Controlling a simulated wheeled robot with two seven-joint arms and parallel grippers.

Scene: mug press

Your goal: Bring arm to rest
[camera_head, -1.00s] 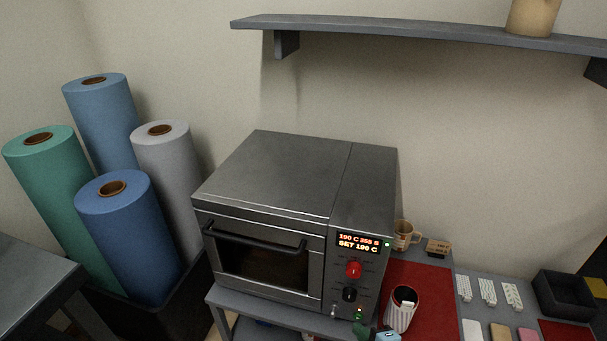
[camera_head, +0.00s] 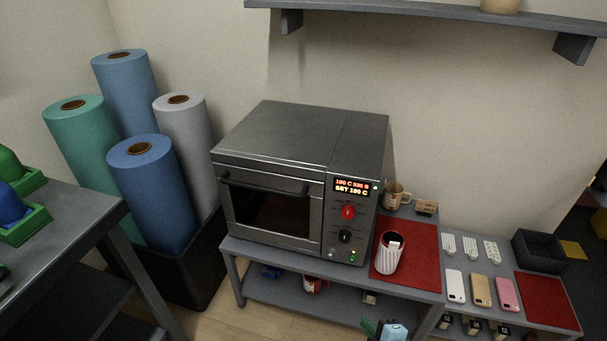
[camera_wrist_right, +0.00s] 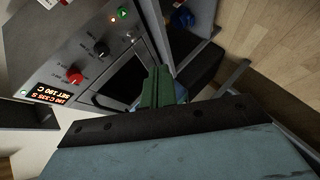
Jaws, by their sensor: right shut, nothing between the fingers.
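My right gripper (camera_head: 378,328) shows at the bottom edge of the head view, in front of the lower shelf of the oven table. In the right wrist view its green fingers (camera_wrist_right: 157,87) are together with nothing between them. The grey oven (camera_head: 290,190) stands on the table with its door closed and its display lit, reading 190 C. The oven front also shows in the right wrist view (camera_wrist_right: 75,50), apart from the fingers. My left gripper is not in view.
A striped cup (camera_head: 389,255) stands on a red mat (camera_head: 422,250) right of the oven. A mug (camera_head: 396,195) is behind it. Phones (camera_head: 481,290) lie farther right. Fabric rolls (camera_head: 155,200) stand in a black bin at left. A wall shelf (camera_head: 430,20) hangs above.

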